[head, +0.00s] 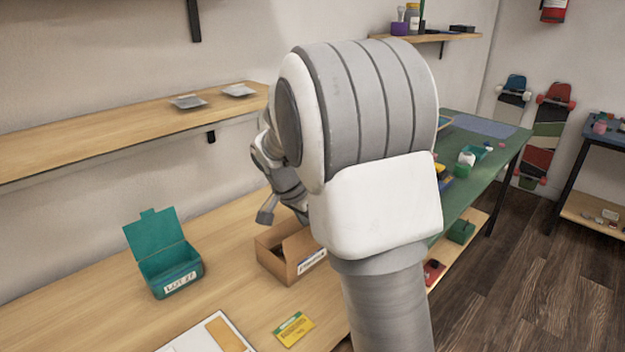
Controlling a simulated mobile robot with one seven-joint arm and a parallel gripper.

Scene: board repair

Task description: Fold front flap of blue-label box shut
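A brown cardboard box (275,266) stands on the wooden bench near the middle. A pale label with a bluish part (312,262) is on its side facing the camera. The box looks at least partly open at the top, with a flap raised at its right. My arm hides its right end, so I cannot tell how every flap stands. My gripper (268,214) is above the back of the box, apparently apart from it. Its fingers are small and partly hidden, so its opening is unclear.
A teal box (170,272) with its lid up stands left on the bench (90,322). A yellow-green packet (294,329) and a white sheet (190,342) lie in front. A wall shelf (100,135) runs behind. A green-topped table (480,165) with small items is at right.

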